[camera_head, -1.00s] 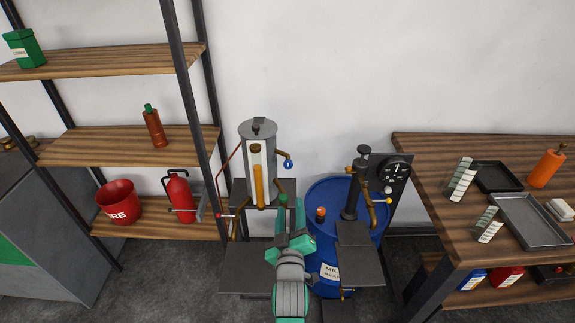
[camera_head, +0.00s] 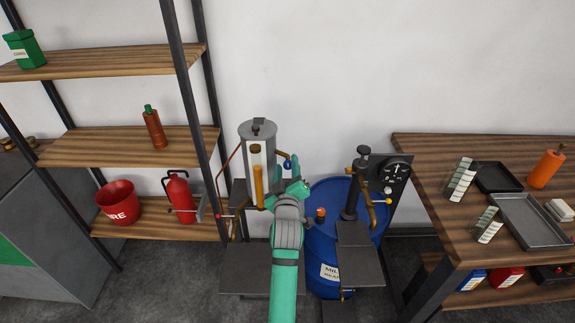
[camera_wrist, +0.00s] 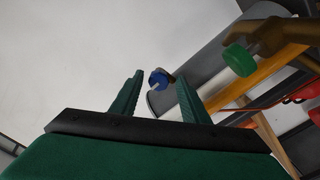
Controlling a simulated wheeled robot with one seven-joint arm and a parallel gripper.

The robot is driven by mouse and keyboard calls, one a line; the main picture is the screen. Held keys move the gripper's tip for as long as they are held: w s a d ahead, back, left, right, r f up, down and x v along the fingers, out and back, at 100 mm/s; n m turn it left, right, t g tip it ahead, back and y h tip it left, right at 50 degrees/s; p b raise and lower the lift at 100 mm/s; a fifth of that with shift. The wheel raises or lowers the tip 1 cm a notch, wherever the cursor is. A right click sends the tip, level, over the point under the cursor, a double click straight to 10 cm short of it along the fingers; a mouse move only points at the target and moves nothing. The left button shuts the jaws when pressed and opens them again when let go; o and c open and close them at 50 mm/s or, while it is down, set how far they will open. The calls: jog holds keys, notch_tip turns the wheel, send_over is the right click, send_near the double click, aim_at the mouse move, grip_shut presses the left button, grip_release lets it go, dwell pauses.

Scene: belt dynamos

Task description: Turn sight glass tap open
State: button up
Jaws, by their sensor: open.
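A grey cylindrical tank (camera_head: 258,134) stands against the wall with an amber sight glass (camera_head: 257,181) on its front. A blue tap knob (camera_head: 287,165) sits on a pipe at the tank's right side. A green knob (camera_wrist: 239,60) on a brass fitting shows in the wrist view; my arm hides it in the head view. My gripper (camera_head: 291,180) is open and empty, just below the blue knob. In the wrist view the blue knob (camera_wrist: 156,80) appears between the fingertips, beyond them. I cannot tell any contact.
A blue drum (camera_head: 325,255) with brass pipework and a black gauge (camera_head: 396,170) stands close on the right. A shelf rack (camera_head: 150,218) with a fire extinguisher (camera_head: 179,195) is on the left. A wooden table (camera_head: 440,217) with trays is at far right.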

jog(key=shift+w+d, duration=0.15)
jog(key=shift+w, duration=0.55)
grip_shut()
jog(key=shift+w, duration=0.1)
